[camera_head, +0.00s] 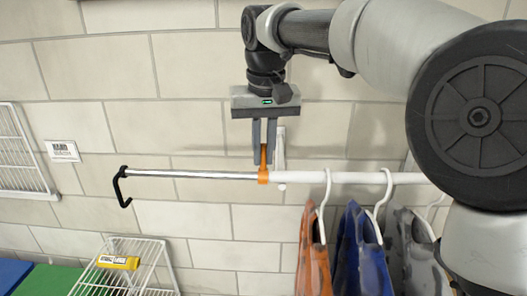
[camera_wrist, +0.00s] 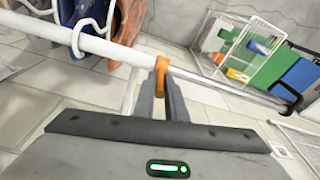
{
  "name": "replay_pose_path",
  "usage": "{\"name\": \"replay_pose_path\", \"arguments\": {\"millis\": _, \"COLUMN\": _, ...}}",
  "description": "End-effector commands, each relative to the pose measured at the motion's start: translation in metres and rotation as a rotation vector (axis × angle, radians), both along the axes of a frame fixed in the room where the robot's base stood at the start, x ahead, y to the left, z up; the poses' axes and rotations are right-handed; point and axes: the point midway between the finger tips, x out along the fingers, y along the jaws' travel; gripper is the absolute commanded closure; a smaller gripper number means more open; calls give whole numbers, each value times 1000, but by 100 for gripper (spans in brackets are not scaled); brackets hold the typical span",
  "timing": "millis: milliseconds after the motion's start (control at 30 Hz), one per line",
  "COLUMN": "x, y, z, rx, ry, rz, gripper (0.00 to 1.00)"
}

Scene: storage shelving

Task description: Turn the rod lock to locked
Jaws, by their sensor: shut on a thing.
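The rod lock (camera_head: 263,174) is an orange collar with a lever, sitting on the rod where the thin chrome part (camera_head: 200,174) meets the thicker white part (camera_head: 345,178). Its lever points up between my fingers in the head view. My gripper (camera_head: 264,160) comes down from above and is shut on the lever. In the wrist view the orange lock (camera_wrist: 161,68) shows just beyond the fingertips of my gripper (camera_wrist: 163,88). Part of the lever is hidden by the fingers. A black hook (camera_head: 122,187) ends the chrome part at the left.
Orange, blue and grey garments (camera_head: 357,245) hang on white hangers from the white rod at the right. A white bracket (camera_head: 280,155) stands right beside my gripper. A wire basket (camera_head: 145,262) with a yellow item is below left. A white wire rack (camera_head: 22,150) is at far left.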

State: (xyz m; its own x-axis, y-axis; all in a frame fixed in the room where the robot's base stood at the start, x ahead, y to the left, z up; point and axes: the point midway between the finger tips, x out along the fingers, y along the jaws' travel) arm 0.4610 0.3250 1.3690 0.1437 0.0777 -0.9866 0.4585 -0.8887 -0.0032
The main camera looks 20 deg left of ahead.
Motion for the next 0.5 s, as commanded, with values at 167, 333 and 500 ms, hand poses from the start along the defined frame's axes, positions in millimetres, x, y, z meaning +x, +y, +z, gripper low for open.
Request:
{"name": "replay_pose_path", "arguments": {"millis": 167, "x": 0, "y": 0, "z": -1, "rx": -1, "ry": 3, "rz": 0, "gripper": 70}}
{"name": "replay_pose_path", "arguments": {"millis": 333, "x": 0, "y": 0, "z": -1, "rx": -1, "ry": 2, "rz": 0, "gripper": 70}}
{"name": "replay_pose_path", "arguments": {"millis": 500, "x": -1, "y": 0, "z": 4, "rx": 0, "ry": -1, "rz": 0, "gripper": 70}}
